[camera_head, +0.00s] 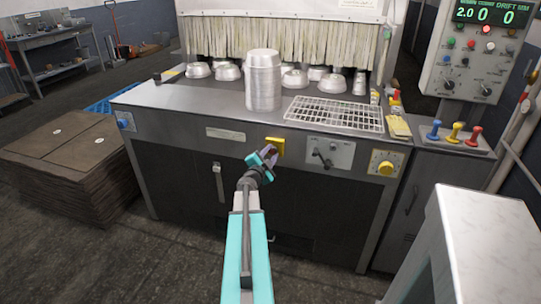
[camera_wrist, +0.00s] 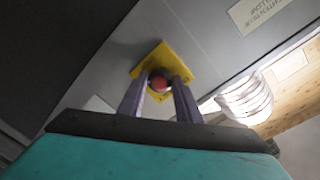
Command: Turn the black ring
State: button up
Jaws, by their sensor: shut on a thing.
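A square yellow plate (camera_head: 275,146) is on the machine's front, left of the grey lever panel. In the wrist view the yellow plate (camera_wrist: 177,62) carries a round red button (camera_wrist: 159,83). My gripper (camera_head: 267,155) is at this plate, and its two purple fingers (camera_wrist: 160,88) sit on either side of the button, shut on it. I cannot clearly make out a black ring; the fingers hide the button's sides, and only a dark edge shows around the red.
A grey panel (camera_head: 329,153) with a black lever and a yellow dial (camera_head: 385,167) are to the right on the machine front. A pale table (camera_head: 480,240) is at lower right.

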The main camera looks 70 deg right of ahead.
jog(key=shift+s, duration=0.1)
jog(key=o, duration=1)
jog(key=shift+o, duration=0.2)
jog(key=a+p, duration=0.2)
jog(key=a, duration=1.1)
jog(key=shift+a+r+p, duration=0.35)
